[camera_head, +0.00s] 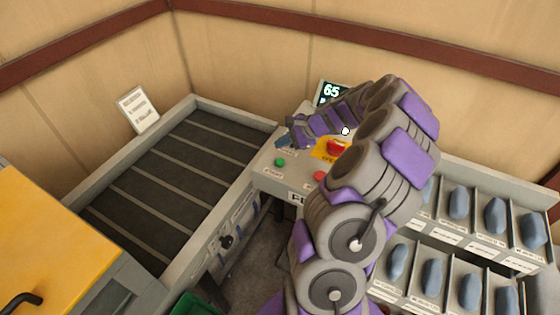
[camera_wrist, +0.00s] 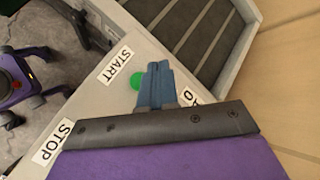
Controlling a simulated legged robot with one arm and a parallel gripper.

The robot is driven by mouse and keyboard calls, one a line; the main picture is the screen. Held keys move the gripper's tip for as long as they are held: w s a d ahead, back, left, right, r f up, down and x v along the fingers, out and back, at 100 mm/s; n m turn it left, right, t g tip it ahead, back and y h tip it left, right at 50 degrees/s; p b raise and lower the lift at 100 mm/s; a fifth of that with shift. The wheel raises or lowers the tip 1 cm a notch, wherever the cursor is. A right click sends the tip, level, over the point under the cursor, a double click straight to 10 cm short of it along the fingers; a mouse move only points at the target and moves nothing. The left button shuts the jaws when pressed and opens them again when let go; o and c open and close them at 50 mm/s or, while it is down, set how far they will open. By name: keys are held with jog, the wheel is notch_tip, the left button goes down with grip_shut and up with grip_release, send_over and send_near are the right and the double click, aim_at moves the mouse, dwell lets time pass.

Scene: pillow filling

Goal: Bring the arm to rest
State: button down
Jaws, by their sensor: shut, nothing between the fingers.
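My purple and grey arm rises at the centre right of the head view and bends over the control panel (camera_head: 262,172). My gripper (camera_head: 290,133) hangs over the panel's far left part, above the green START button (camera_head: 280,162). In the wrist view my gripper (camera_wrist: 157,68) shows its blue-grey fingers shut together and empty. The green button (camera_wrist: 137,81) is just beside the fingertips, partly hidden by them. I cannot tell whether the fingers touch the panel.
A conveyor (camera_head: 165,175) lies to the left, with a yellow box (camera_head: 50,240) in front of it. A red emergency button (camera_head: 336,146) and a display (camera_head: 331,92) are near my arm. Bins of blue-grey pieces (camera_head: 460,202) stand at the right. Walls close the back.

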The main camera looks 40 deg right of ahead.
jog(key=shift+a, duration=0.1)
jog(key=s+a+r+n+g+b, duration=0.1)
jog(key=s+a+r+n+g, duration=0.2)
jog(key=a, duration=0.6)
jog(key=s+a+r+n+g, duration=0.1)
jog(key=s+a+r+n, duration=0.3)
jog(key=a, duration=0.6)
jog(key=s+a+r+n+g+b, duration=0.1)
jog(key=a+r+n+g, duration=0.1)
jog(key=a+n, duration=0.5)
jog(key=s+a+n+g+h, duration=0.1)
jog(key=s+a+n+h, duration=0.1)
jog(key=s, duration=1)
jog(key=s+a+f+n+g+h+b, duration=0.1)
jog(key=s+a+n+g+h, duration=0.1)
jog(key=s, duration=1)
jog(key=shift+s+a+f+n+h, duration=0.25)
jog(key=shift+a+n+h, duration=0.35)
jog(key=shift+n, duration=0.5)
jog(key=shift+d, duration=0.2)
